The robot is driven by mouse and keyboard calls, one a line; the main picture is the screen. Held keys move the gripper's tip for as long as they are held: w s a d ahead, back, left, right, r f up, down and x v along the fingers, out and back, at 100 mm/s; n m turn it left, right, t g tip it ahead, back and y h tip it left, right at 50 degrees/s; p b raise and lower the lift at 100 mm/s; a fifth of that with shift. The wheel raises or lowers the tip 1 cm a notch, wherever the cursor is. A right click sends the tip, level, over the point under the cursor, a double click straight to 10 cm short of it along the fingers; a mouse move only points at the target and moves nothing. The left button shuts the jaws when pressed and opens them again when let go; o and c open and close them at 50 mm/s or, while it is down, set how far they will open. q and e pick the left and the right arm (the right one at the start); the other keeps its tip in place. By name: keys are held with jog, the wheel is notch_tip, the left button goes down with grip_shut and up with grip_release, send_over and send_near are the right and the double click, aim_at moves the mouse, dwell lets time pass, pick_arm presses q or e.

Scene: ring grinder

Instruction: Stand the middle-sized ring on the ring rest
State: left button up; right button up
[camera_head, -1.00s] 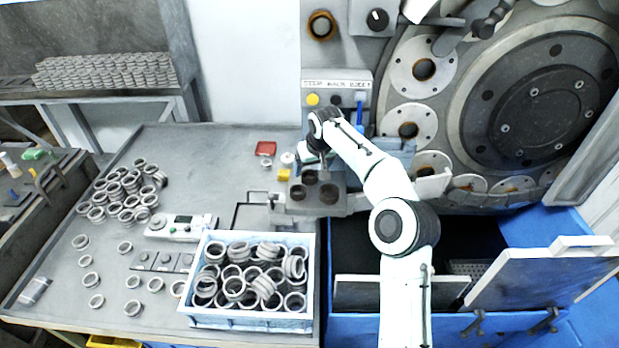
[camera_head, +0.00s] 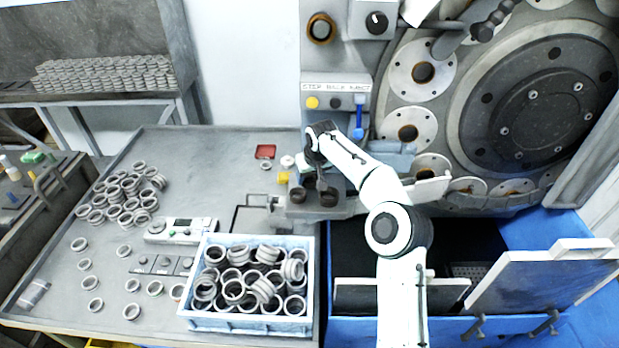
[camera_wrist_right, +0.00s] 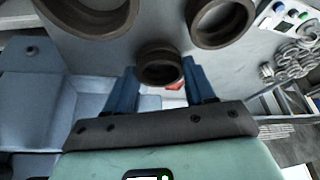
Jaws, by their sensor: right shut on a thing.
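My right gripper (camera_head: 314,172) reaches down over a grey block (camera_head: 345,207) at the machine's front. In the right wrist view its two blue fingers (camera_wrist_right: 160,72) are shut on a dark brown-grey ring (camera_wrist_right: 160,73). Two larger-looking round dark rings or openings show in the right wrist view, one at upper left (camera_wrist_right: 92,18) and one at upper right (camera_wrist_right: 220,22). I cannot tell from the frames which is the middle-sized ring, nor pick out the ring rest with certainty. My left gripper is not in view.
A blue-white crate (camera_head: 250,321) full of rings stands at the table's front. Several loose rings lie on the table (camera_head: 215,150) to the left. The grinder wheel (camera_head: 530,105) is at right.

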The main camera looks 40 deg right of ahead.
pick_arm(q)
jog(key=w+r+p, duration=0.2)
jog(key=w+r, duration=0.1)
pick_arm(e)
notch_tip(320, 180, up, 8)
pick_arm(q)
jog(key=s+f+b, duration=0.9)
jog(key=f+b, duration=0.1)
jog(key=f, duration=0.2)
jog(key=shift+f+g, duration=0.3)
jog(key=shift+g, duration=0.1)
pick_arm(e)
jog(key=s+a+r, duration=0.1)
jog(key=s+a, duration=0.8)
jog(key=s, duration=0.1)
jog(key=shift+s+r, duration=0.35)
jog(key=shift+r, duration=0.05)
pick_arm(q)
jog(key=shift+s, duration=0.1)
